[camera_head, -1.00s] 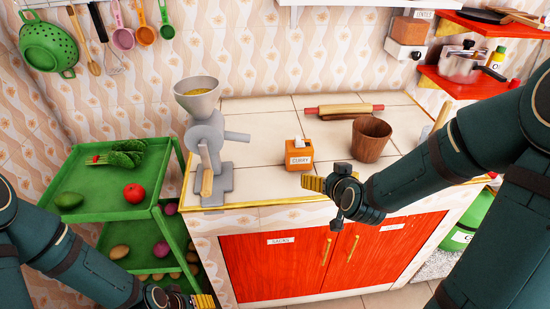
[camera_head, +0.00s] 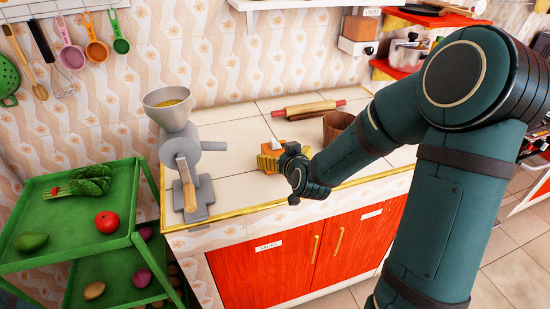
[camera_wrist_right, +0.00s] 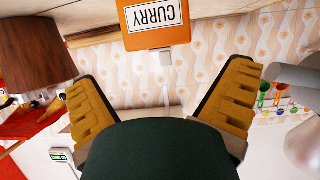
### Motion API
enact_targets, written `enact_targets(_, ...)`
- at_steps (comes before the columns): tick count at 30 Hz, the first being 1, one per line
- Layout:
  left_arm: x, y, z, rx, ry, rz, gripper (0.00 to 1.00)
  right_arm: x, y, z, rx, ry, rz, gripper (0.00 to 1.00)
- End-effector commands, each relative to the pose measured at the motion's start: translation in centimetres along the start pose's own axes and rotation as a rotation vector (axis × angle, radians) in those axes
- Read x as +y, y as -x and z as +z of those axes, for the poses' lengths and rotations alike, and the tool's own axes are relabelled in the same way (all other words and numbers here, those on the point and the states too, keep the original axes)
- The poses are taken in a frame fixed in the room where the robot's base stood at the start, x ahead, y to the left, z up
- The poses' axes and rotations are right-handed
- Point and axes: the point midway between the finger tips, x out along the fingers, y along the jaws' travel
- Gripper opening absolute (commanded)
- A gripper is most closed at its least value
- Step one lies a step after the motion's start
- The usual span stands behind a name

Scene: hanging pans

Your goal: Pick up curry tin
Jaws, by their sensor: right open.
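The curry tin is an orange box with a white label reading CURRY; it shows at the top of the right wrist view (camera_wrist_right: 155,30), upside down there. In the head view it is mostly hidden behind my right gripper (camera_head: 270,158), which is over the counter. In the right wrist view my right gripper (camera_wrist_right: 160,95) is open, with its two yellow fingers wide apart and nothing between them. The tin lies ahead of the gap, apart from both fingers. My left gripper is not in view.
A grey grinder (camera_head: 182,155) stands left of my right gripper. A brown wooden cup (camera_head: 338,124) stands to the right, partly hidden by my arm. A rolling pin (camera_head: 308,109) lies behind. A green rack (camera_head: 75,220) stands left of the counter (camera_head: 235,190).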

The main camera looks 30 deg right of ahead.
Motion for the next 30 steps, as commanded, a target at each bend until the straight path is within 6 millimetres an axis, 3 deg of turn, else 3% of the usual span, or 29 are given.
enact_targets(3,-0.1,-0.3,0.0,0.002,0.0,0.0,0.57,0.0,-1.7,0.1,-0.001,0.0,-0.001,1.0)
enact_targets(11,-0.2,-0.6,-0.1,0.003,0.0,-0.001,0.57,0.0,-3.4,0.2,-0.001,-0.001,0.0,1.0)
enact_targets(19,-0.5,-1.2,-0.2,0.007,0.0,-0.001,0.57,0.2,-7.0,0.3,-0.001,-0.001,0.0,1.0)
enact_targets(29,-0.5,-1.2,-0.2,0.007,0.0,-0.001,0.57,0.2,-7.7,0.2,0.0,0.0,0.0,1.0)
enact_targets(30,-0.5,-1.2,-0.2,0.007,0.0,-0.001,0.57,0.2,-7.6,0.2,0.0,0.0,0.0,0.86)
